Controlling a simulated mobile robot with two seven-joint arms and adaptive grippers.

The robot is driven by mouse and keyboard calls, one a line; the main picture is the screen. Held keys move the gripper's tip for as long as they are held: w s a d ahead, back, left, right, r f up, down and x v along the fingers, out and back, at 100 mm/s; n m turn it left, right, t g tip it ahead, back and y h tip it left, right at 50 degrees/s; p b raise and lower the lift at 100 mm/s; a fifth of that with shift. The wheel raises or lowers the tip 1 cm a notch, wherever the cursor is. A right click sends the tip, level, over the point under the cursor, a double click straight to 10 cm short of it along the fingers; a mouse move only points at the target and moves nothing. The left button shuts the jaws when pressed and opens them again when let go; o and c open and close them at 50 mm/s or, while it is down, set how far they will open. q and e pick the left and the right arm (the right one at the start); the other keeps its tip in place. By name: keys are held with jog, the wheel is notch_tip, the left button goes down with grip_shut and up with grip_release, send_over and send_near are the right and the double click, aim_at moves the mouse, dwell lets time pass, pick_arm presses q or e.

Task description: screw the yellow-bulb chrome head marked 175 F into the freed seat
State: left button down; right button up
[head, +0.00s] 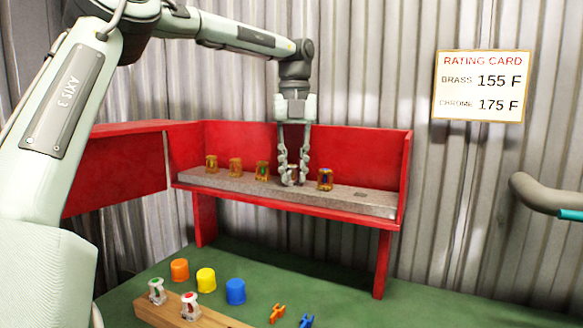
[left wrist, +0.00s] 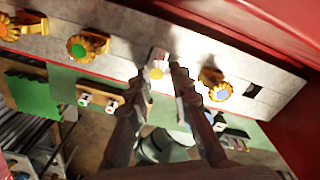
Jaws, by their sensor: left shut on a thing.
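The chrome head with a yellow bulb (left wrist: 156,72) is between the fingertips of my left gripper (head: 291,180). In the head view the chrome head (head: 292,174) is upright at the grey bar (head: 290,192), between brass heads (head: 262,170) (head: 325,179). My left gripper reaches down from above and is shut on it; the fingers also show in the left wrist view (left wrist: 171,78). The seat under the head is hidden, and I cannot tell how deep the head sits. Its marking is not readable. My right gripper is not in view.
The red cabinet (head: 345,140) has side walls close to the bar's ends. A dark square hole (head: 360,194) is at the bar's right. Below, a wooden block (head: 215,319) holds green-bulb (head: 157,291) and red-bulb (head: 190,306) chrome heads. Caps (head: 205,281) and clips (head: 277,313) lie nearby.

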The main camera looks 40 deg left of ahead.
pick_arm(q)
jog(key=m, duration=0.4)
jog(key=shift+w+r, duration=0.15)
jog(key=shift+w, duration=0.15)
jog(key=c, duration=1.3)
grip_release()
jog(key=shift+a+m, duration=0.1)
jog(key=shift+m, duration=0.3)
jog(key=r, duration=1.2)
jog(key=shift+s, duration=0.25)
